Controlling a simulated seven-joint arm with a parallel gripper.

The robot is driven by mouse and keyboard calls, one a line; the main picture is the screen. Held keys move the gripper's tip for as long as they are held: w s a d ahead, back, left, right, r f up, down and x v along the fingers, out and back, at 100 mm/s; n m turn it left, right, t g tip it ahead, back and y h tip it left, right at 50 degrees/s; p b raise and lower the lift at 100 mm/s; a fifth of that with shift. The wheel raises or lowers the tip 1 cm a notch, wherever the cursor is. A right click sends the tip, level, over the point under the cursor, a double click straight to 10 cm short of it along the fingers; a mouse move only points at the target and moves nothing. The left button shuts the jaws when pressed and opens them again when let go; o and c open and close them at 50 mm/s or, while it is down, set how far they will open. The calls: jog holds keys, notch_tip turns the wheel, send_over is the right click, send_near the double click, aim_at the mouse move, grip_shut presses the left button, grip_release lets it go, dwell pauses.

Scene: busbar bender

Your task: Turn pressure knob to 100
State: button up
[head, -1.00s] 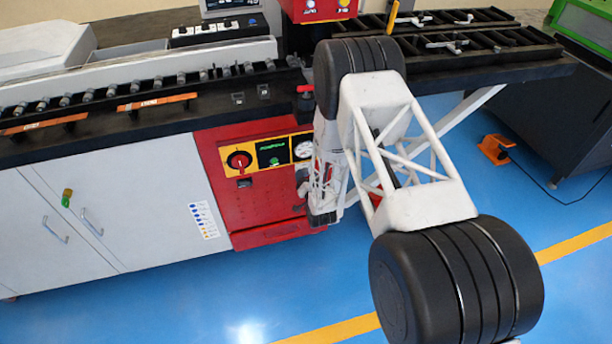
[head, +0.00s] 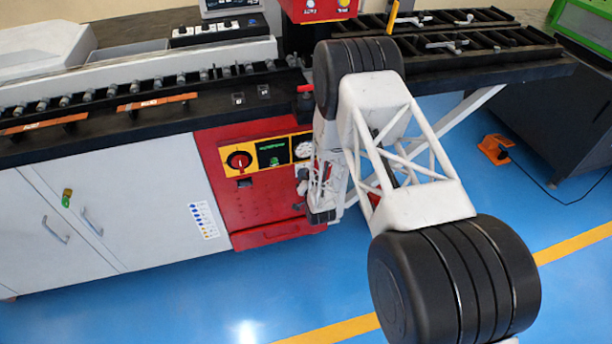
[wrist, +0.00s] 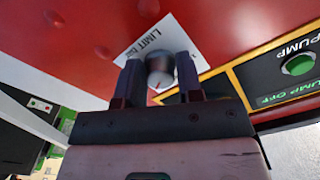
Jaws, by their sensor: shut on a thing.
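The pressure knob (wrist: 160,66) is a small round grey knob on a white plate (wrist: 180,38) lettered "LIMIT" on the red panel, in the wrist view. My gripper (wrist: 158,80) has one dark finger on each side of the knob and is shut on it. The knob's scale and setting cannot be read. In the head view my arm hides the knob, and my fingers cannot be made out clearly beside the red cabinet front.
A green pump button (wrist: 298,65) is close right in the wrist view. Blue floor (head: 250,285) lies open in front.

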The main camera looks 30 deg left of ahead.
jog(key=shift+n, duration=0.5)
jog(key=n, duration=2.3)
jog(key=shift+w+r, duration=0.1)
jog(key=o, duration=0.9)
jog(key=shift+d, duration=0.1)
